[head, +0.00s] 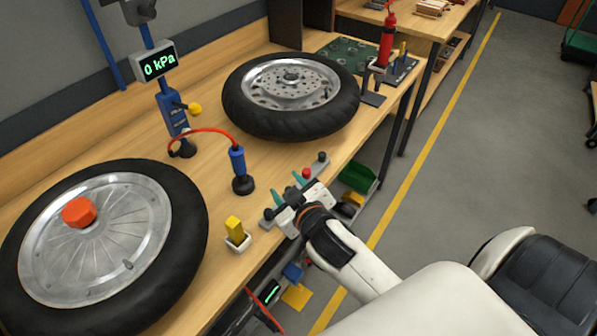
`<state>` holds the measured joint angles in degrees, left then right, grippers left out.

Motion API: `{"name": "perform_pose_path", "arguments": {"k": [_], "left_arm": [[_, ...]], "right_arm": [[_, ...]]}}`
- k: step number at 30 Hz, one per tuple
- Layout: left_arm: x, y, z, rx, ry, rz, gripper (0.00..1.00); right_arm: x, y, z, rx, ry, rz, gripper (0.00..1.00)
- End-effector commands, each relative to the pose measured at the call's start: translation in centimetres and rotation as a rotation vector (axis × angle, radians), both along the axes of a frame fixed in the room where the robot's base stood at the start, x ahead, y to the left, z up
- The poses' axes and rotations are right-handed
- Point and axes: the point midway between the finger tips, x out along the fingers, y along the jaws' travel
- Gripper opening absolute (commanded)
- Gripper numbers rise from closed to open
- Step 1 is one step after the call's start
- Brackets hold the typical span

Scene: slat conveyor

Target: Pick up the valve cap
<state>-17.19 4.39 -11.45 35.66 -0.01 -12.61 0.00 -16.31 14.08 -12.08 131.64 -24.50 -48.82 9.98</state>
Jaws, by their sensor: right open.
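No part is clearly recognisable as the valve cap. Small candidates by the bench's front edge are a red-topped knob (306,173) and a dark round-topped piece (322,158), both just beyond my right gripper. My right gripper (289,189) is open, with teal fingertips spread over the front edge of the bench. I see nothing held between them. Its body hides part of the bench edge. My left gripper is not in view.
A second wheel (290,92) lies farther back. A blue-handled tool (239,170) stands upright with a red hose, near the 0 kPa gauge (160,64). A yellow block (234,228) stands in a small white holder. Green and yellow bins sit below the bench edge.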

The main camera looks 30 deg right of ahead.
Motion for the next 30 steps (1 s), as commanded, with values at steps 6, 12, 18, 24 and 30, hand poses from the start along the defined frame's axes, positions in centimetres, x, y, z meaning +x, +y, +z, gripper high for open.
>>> {"name": "perform_pose_path", "arguments": {"k": [6, 12, 18, 24, 30], "left_arm": [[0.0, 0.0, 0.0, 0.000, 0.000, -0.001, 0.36], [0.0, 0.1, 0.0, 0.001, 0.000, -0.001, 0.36], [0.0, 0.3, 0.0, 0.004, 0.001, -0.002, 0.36], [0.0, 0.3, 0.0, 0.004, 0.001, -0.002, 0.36], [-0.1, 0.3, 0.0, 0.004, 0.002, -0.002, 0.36]], "right_arm": [[4.4, 2.0, 6.6, -0.132, -0.332, 0.135, 0.46], [6.8, 7.4, 14.2, -0.355, -0.723, 0.427, 0.46], [6.1, 14.9, 16.0, -0.710, -0.987, 0.955, 0.46], [6.3, 15.5, 9.9, -1.099, -0.837, 1.540, 0.46], [8.5, 5.7, 4.3, -1.391, -0.221, 1.969, 0.46]]}}
